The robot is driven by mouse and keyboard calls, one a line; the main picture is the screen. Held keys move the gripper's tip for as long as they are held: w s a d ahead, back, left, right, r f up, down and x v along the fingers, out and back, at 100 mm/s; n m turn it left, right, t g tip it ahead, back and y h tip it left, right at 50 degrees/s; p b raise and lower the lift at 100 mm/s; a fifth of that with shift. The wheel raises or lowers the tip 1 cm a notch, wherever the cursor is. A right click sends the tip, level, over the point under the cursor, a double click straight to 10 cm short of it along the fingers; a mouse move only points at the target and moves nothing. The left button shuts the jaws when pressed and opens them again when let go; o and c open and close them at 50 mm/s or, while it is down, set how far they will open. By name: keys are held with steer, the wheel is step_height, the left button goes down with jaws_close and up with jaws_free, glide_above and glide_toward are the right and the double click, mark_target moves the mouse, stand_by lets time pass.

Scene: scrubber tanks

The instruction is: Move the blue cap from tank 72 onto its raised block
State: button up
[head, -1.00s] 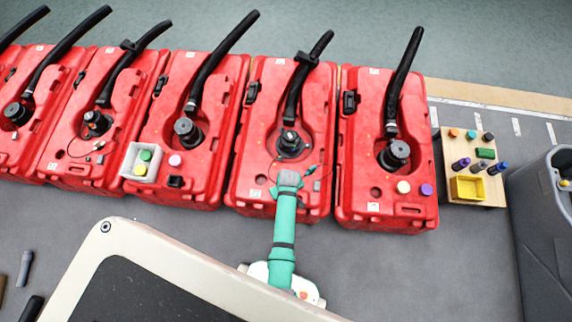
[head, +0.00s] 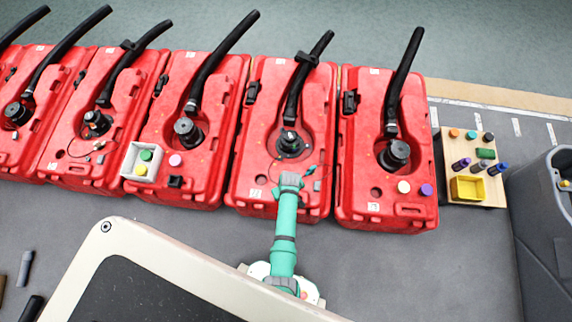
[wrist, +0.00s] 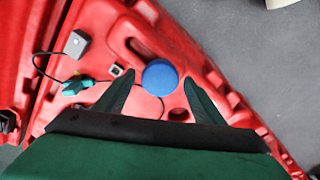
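The blue cap (wrist: 159,77) shows as a round blue disc on the red tank in the wrist view, ahead of and between my gripper's fingertips. My gripper (wrist: 158,95) is open, with its two dark green fingers apart and nothing held. I cannot tell its height above the cap. In the head view my gripper (head: 290,180) hangs over the front part of the red tank (head: 246,165), and the cap is hidden beneath it. A small grey block (wrist: 76,44) stands on the tank to the cap's left in the wrist view; I cannot tell whether it is the raised block.
A dark cable with a teal connector (wrist: 77,86) lies left of the cap. The tank's black fitting and hose (head: 292,142) rise behind my gripper. Red tanks stand on both sides; the right one (head: 349,190) carries cream and purple caps. A wooden board (head: 449,150) holds several parts.

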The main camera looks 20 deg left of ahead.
steer(key=shift+r, duration=0.1)
step_height(320, 180, up, 12)
steer(key=s+d, duration=0.1)
steer(key=s+d+r+m+t, duration=0.5)
steer(key=s+d+r+t, duration=0.25)
steer(key=s, duration=0.35)
steer(key=s+d+r+m+t, duration=0.1)
steer(key=s+r+t, duration=0.1)
steer(key=r, duration=0.7)
steer(key=s+d+r+m+t, duration=0.2)
steer(key=s+r, duration=0.1)
steer(key=r, duration=0.6)
steer(key=s+d+r+m+t+h, duration=0.1)
steer(key=s+d+r+m+t, duration=0.1)
steer(key=r, duration=0.7)
steer(key=shift+s+d+t, duration=0.15)
steer(key=shift+s+t, duration=0.4)
